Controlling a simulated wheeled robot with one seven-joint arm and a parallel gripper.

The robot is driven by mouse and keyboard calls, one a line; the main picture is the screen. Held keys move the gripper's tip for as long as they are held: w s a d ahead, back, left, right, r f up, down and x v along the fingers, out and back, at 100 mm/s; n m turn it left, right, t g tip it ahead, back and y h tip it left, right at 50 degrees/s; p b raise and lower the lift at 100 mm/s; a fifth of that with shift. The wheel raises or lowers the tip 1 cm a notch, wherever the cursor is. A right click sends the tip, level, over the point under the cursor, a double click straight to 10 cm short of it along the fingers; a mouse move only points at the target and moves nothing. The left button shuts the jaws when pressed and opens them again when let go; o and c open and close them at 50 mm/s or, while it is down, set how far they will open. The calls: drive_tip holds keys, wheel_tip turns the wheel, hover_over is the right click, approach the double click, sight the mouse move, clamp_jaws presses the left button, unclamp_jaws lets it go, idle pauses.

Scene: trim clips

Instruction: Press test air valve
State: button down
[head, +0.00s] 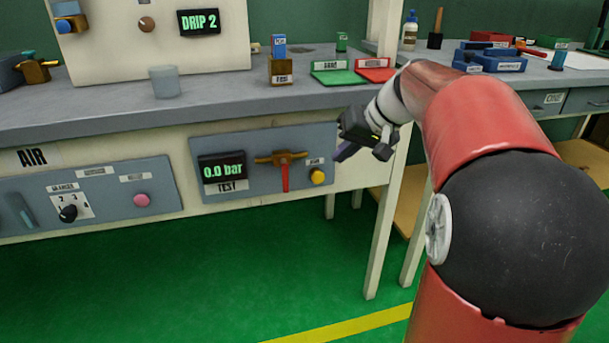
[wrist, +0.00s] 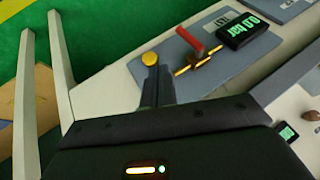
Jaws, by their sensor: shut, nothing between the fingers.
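The test panel (head: 240,184) is a grey plate on the bench front. It carries a display (head: 223,172) reading 0.0 bar over a TEST label. Beside the display is a brass valve with a red lever (head: 284,177) that hangs straight down. At the panel's right end is a yellow button (head: 317,176) under a small label. My gripper (head: 342,154) is shut and empty, just right of the panel in the head view. In the wrist view, the shut fingers (wrist: 157,75) point toward the yellow button (wrist: 150,58), with the red lever (wrist: 205,54) farther right.
An AIR panel (head: 95,196) with a selector knob and a pink button lies left of the test panel. Above, the bench top (head: 210,98) holds a clear cup (head: 165,82), a green tray (head: 338,77) and a red tray (head: 375,74). Bench legs stand below right.

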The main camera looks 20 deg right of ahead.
sight(285, 177)
drive_tip(key=x, duration=1)
drive_tip(key=a, duration=0.4)
drive_tip(key=shift+w, duration=0.4)
